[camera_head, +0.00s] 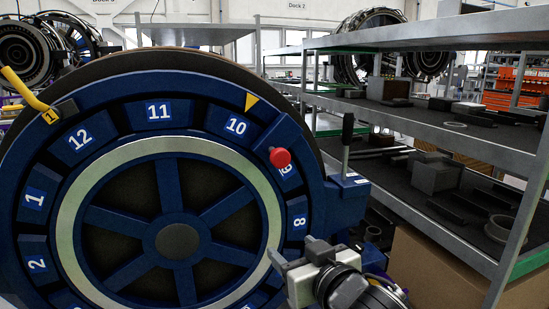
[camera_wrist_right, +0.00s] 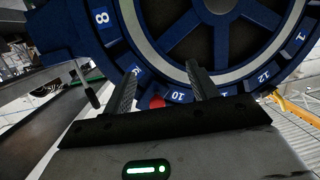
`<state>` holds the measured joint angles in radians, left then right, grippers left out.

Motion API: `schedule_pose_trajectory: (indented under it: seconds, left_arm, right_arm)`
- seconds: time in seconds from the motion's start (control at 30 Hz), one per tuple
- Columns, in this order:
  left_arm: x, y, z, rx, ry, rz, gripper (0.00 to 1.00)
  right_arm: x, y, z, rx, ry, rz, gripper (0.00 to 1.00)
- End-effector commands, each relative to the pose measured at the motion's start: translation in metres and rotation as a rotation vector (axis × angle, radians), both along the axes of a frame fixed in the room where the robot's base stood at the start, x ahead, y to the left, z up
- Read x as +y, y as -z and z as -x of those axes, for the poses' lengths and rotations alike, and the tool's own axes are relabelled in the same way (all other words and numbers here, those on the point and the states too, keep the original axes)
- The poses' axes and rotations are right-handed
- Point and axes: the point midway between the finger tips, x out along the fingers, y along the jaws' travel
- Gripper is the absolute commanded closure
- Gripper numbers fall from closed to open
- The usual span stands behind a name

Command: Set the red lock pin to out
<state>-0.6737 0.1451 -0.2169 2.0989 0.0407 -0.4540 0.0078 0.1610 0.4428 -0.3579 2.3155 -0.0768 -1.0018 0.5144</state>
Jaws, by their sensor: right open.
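The red lock pin (camera_head: 280,157) is a round red knob on the upper right of the blue numbered wheel (camera_head: 175,77), by the slot next to number 10. In the right wrist view the red knob (camera_wrist_right: 157,101) shows small between my finger bases, beyond the gripper body and partly hidden by it. My right gripper (camera_head: 287,257) is below the pin in the head view, near the wheel's lower right edge, apart from the pin. Its two fingers (camera_wrist_right: 163,67) are spread and empty. My left gripper is not in view.
A black-handled lever (camera_head: 347,135) stands on a blue bracket right of the wheel. A yellow handle (camera_head: 25,90) sticks out at the wheel's upper left. A yellow triangle (camera_head: 251,101) marks the rim near 10. Grey shelving (camera_head: 440,140) with parts fills the right.

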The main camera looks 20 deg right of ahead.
Motion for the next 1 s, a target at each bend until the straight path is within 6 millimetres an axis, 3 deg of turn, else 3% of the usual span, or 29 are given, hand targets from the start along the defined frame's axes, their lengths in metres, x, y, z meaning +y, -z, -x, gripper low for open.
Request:
schedule_pose_trajectory:
  seconds: [0.03,0.1,0.2,0.3,0.47,1.0]
  left_arm:
    - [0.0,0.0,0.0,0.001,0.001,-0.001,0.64]
    - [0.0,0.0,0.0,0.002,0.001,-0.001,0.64]
    - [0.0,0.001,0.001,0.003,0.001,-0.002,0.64]
    - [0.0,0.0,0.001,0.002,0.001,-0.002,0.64]
    - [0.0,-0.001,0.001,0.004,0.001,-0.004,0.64]
    - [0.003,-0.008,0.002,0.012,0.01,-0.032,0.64]
  right_arm:
    - [-0.004,-0.035,-0.006,-0.059,0.021,0.001,0.42]
    - [-0.01,-0.069,-0.008,-0.112,0.056,-0.01,0.42]
    - [-0.017,-0.101,-0.007,-0.163,0.09,-0.025,0.42]
    - [-0.021,-0.116,-0.007,-0.188,0.111,-0.036,0.42]
    - [-0.021,-0.12,-0.021,-0.193,0.116,-0.039,0.42]
    - [-0.017,-0.12,-0.133,-0.192,0.116,-0.038,0.42]
